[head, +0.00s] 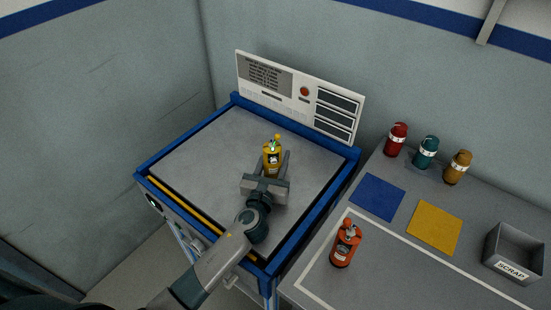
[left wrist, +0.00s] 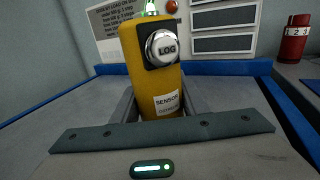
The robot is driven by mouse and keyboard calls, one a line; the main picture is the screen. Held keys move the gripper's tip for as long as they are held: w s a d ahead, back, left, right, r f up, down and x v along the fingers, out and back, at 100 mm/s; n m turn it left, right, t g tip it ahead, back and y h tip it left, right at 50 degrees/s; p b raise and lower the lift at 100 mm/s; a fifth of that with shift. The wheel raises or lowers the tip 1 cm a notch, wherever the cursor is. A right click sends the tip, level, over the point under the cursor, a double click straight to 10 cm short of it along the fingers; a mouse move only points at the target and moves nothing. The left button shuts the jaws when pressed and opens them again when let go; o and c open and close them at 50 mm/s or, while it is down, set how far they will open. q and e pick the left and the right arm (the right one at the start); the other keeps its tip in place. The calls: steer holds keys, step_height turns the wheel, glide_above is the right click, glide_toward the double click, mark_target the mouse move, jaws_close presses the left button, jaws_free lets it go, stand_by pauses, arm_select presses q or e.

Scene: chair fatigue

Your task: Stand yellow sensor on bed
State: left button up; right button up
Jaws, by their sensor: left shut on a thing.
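The yellow sensor (head: 272,158) is over the middle of the grey bed (head: 200,140), upright or nearly so. My left gripper (head: 275,170) is shut on it, with the fingers on either side of its lower body. In the left wrist view the yellow sensor (left wrist: 150,75) shows a round silver LOG button, a white SENSOR label and a green light at its top. Its base is hidden behind the gripper, so I cannot tell whether it touches the bed. My right gripper is not in view.
A blue frame (head: 314,226) edges the bed, with a control panel (head: 300,95) behind. The right bench holds an orange sensor (head: 345,245), red (head: 396,139), teal (head: 426,152) and amber (head: 458,167) bottles, blue (head: 377,197) and yellow (head: 435,227) squares, and a scrap bin (head: 512,254).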

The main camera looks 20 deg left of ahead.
arm_select(q)
steer(key=shift+r, duration=0.1)
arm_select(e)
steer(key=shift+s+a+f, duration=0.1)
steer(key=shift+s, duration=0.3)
arm_select(q)
steer(key=o, duration=1.2)
steer(key=shift+c, duration=0.2)
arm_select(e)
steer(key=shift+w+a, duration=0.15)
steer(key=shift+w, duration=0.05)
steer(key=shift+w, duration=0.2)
